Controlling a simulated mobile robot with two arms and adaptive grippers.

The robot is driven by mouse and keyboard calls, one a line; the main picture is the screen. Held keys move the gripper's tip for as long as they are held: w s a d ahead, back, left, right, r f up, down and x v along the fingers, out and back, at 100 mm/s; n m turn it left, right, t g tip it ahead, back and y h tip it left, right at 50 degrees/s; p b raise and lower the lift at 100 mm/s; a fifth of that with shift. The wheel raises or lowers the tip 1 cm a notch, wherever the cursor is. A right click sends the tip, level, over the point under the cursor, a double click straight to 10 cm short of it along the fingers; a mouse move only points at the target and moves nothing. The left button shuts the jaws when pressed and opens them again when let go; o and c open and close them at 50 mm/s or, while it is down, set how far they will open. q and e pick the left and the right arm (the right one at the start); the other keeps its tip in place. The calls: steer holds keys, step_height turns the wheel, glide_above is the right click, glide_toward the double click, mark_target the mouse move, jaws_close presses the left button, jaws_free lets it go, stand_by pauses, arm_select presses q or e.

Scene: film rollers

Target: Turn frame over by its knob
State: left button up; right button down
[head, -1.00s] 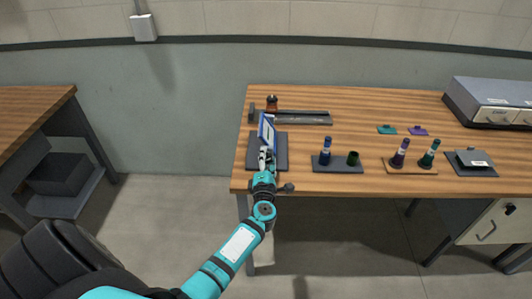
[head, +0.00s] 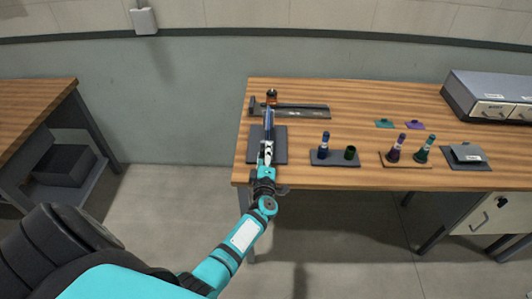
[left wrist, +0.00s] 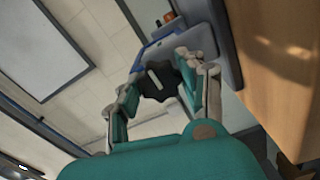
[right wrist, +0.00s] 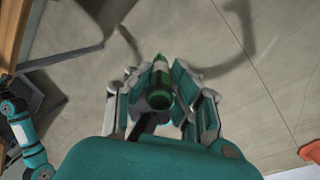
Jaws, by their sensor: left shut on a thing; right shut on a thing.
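The blue-edged frame (head: 267,120) stands nearly edge-on above the dark mat (head: 281,150) at the left of the table. My left gripper (head: 266,151) is at its near end. In the left wrist view, the fingers (left wrist: 163,78) are shut on the dark knob (left wrist: 157,86), which has a white stripe. Part of the blue frame (left wrist: 172,42) shows beyond the knob. My right gripper (right wrist: 160,82) is shut on a green cylindrical tool (right wrist: 159,92), held over the floor. The right gripper is outside the head view.
A dark rail (head: 300,111) with an orange-brown bottle (head: 271,97) lies behind the frame. A grey drawer box (head: 490,92) is at the back right.

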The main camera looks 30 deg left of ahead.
arm_select(q)
steer(key=shift+d, duration=0.1)
steer(key=o, duration=1.2)
steer(key=v, duration=1.2)
